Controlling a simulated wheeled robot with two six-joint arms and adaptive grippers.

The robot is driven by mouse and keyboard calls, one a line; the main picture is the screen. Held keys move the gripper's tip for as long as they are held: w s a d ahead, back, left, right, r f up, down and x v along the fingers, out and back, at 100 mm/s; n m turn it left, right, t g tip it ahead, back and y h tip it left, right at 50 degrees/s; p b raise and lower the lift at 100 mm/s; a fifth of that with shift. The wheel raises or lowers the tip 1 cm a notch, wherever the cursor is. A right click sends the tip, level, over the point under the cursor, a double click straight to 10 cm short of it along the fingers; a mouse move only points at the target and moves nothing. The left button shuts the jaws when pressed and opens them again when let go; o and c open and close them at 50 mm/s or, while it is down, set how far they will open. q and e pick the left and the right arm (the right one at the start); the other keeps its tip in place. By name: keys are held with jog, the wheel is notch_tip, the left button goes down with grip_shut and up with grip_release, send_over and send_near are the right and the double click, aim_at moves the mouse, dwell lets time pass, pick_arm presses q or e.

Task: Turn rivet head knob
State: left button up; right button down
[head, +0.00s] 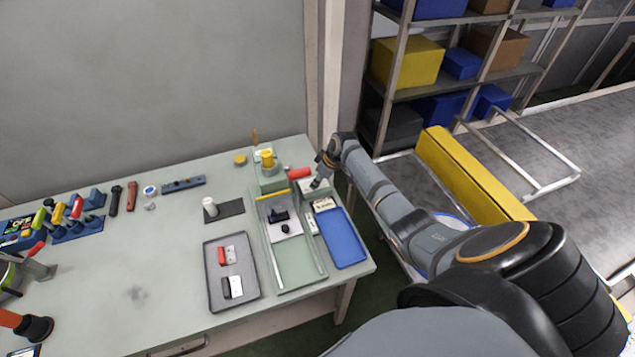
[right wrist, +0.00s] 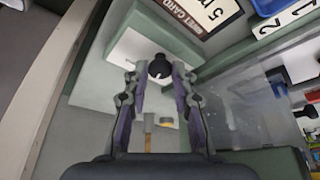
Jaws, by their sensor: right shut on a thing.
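The black knob (right wrist: 160,66) with a small pale mark stands on a white plate (right wrist: 135,45) on the side of the green machine in the right wrist view. My right gripper (right wrist: 160,73) is shut on this knob, one finger on each side of it. In the head view, my right gripper (head: 322,172) is at the right side of the green machine (head: 270,182), beside its red handle (head: 299,173). The knob is hidden there by the gripper.
A yellow cap (head: 267,158) tops the machine. A printed card (head: 323,204) and a blue tray (head: 343,238) lie to its right. A dark grey tray (head: 214,288) with small parts and several tools are on the left.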

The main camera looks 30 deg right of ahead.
jog(key=shift+w+d+n+y+b, duration=0.1)
jog(key=shift+n+y+b, duration=0.5)
jog(key=shift+n, duration=0.6)
jog(key=c, duration=1.1)
grip_release()
jog(key=shift+g, duration=0.3)
jog(key=shift+d+r, duration=0.15)
jog(key=shift+r, duration=0.25)
jog(key=v, duration=1.1)
jog(key=shift+s, duration=0.2)
